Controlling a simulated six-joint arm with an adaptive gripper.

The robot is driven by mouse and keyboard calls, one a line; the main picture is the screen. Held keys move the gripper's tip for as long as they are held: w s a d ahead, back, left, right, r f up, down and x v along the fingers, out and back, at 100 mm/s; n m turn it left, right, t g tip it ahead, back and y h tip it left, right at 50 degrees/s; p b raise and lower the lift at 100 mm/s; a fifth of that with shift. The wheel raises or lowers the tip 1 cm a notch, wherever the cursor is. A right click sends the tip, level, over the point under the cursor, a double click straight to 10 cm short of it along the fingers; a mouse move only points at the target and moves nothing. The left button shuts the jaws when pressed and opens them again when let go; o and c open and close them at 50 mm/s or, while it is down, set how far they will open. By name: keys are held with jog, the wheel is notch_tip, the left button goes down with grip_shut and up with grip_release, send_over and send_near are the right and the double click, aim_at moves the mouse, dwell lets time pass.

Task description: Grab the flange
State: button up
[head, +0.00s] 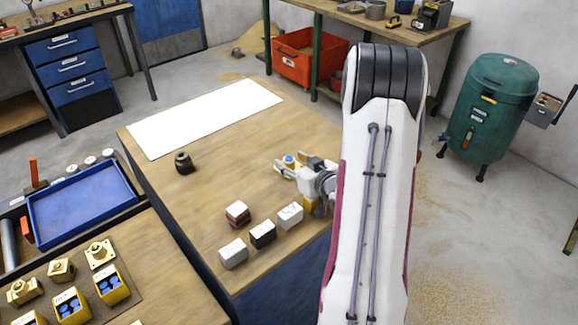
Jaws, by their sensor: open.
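A brass piece with a square base plate and a raised round boss, which looks like the flange (100,254), lies on the lower-left bench among other brass parts. My gripper (286,167) is open above or near the right part of the wooden table, far to the right of that piece. A small blue and pale detail shows at its fingers; I cannot tell whether it is part of the gripper. My white arm hides the area to the gripper's right.
Several small blocks (262,234) stand near the table's front edge. A dark round part (183,162) and a white sheet (205,117) lie farther back. A blue tray (84,203), brass parts (61,270) and yellow boxes (111,286) are at left. The table's middle is clear.

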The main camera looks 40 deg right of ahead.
grip_shut()
jog(key=shift+r, duration=0.15)
notch_tip(320, 180, up, 10)
dwell(1.2)
dwell(0.5)
